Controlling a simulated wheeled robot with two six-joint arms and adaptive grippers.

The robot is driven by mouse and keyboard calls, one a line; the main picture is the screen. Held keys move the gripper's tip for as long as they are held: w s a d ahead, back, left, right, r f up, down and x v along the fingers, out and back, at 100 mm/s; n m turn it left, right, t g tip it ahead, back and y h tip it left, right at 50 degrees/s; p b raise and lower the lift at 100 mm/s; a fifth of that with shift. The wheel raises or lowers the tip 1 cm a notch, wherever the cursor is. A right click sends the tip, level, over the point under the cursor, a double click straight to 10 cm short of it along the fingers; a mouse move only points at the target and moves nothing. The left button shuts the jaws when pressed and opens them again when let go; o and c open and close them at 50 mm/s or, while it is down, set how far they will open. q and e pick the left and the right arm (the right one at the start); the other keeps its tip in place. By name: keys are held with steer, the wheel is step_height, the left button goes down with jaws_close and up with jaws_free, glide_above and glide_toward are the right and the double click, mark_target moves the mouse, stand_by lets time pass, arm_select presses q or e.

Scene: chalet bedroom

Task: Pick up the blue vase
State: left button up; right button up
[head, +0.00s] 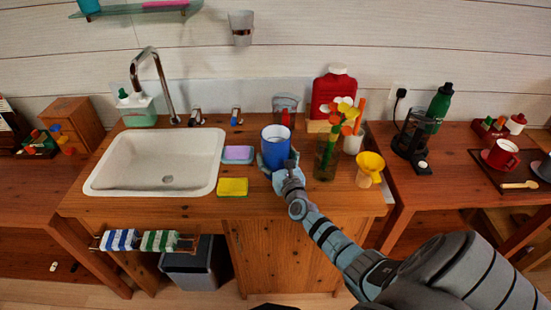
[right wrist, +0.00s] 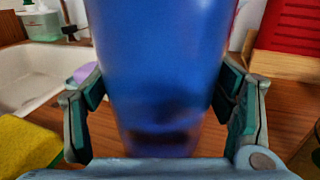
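The blue vase (head: 275,143) is an upright, open-topped cup shape on or just above the wooden counter, right of the sink. My right gripper (head: 278,163) is at its near side, with a finger on each side of it. In the right wrist view the vase (right wrist: 160,70) fills the middle. My left gripper is not in view.
A glass vase of flowers (head: 326,158) and a yellow funnel-like cup (head: 369,167) stand to the right. A clear tumbler (head: 285,106) and red canister (head: 334,92) are behind. A purple sponge (head: 238,154) and yellow sponge (head: 233,187) lie left, beside the sink (head: 160,190).

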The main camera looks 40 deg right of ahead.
steer(key=c, duration=1.3)
steer(key=shift+r, duration=0.1)
steer(key=shift+c, duration=0.2)
